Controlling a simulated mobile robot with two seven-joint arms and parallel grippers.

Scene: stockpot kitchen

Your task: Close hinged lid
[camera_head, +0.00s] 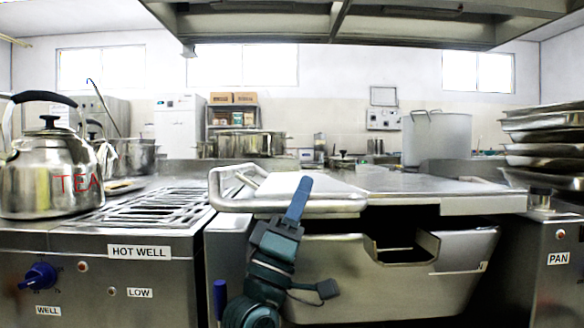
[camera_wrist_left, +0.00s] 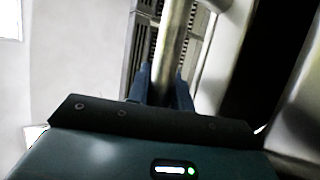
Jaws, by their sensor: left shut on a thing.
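The hinged lid (camera_head: 405,183) is a flat steel panel on the pan unit (camera_head: 350,270). It lies roughly level, with a dark gap under part of its front edge. A tubular steel handle (camera_head: 235,204) runs along its front left. My left gripper (camera_head: 301,192) reaches up from below to the front bar of the handle. In the left wrist view, the handle bar (camera_wrist_left: 172,45) passes between the two fingers of my left gripper (camera_wrist_left: 163,82), which are shut on it. My right gripper is not in view.
A kettle marked TEA (camera_head: 45,178) stands at the left, beside the grated hot well (camera_head: 160,207). A pile of pans (camera_head: 545,145) stands at the right. A large stockpot (camera_head: 436,138) is behind the lid. An extractor hood (camera_head: 360,22) hangs overhead.

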